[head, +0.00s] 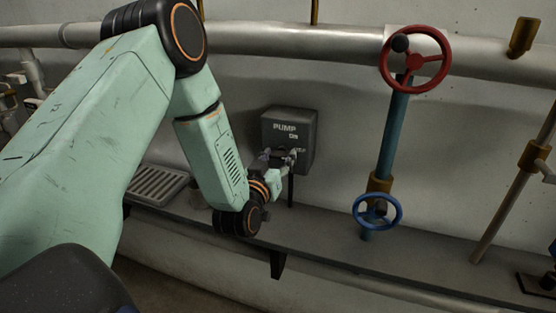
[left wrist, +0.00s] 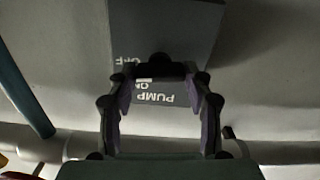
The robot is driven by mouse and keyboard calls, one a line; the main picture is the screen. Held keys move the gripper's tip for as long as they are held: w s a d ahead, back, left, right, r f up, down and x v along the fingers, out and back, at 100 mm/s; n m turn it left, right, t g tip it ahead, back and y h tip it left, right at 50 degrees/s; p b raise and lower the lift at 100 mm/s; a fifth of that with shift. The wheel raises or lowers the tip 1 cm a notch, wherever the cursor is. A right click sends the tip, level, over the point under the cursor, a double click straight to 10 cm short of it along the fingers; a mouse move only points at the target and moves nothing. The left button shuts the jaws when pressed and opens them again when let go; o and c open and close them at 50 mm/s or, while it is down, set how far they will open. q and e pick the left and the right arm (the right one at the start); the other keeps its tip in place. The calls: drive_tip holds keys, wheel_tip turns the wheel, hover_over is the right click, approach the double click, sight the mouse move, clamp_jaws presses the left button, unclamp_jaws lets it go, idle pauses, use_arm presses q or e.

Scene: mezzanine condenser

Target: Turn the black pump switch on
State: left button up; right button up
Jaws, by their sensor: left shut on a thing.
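The dark grey pump box (head: 306,122) is on the wall right of my left forearm, with "PUMP" and "ON" legible on its front. My left gripper (head: 290,157) is at the front of this box, below the lettering. In the left wrist view the box (left wrist: 185,30) appears upside down, with "PUMP", "ON" and part of "OFF" showing. There the black switch (left wrist: 160,66) lies across the box face, between the fingers of my left gripper (left wrist: 160,90), which is shut on it. The fingers partly cover it, and I cannot tell its exact setting. My right gripper is not in view.
A red handwheel (head: 416,60) and a blue handwheel (head: 377,212) sit on a vertical pipe right of the box. A grey ledge (head: 330,235) runs below, with a slatted grate (head: 158,182) at left. A large pipe (head: 290,38) crosses above.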

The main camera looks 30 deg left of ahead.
use_arm(q)
drive_tip(key=n+b, duration=0.3)
drive_tip(key=n, duration=0.2)
drive_tip(key=n+b, duration=0.3)
drive_tip(key=n, duration=0.2)
drive_tip(key=shift+a, duration=0.1)
drive_tip(key=shift+n, duration=0.4)
drive_tip(key=o, duration=1.2)
drive_tip(key=shift+s, duration=0.1)
drive_tip(key=shift+c, duration=0.2)
drive_tip(key=v, duration=0.7)
drive_tip(key=shift+s, duration=0.2)
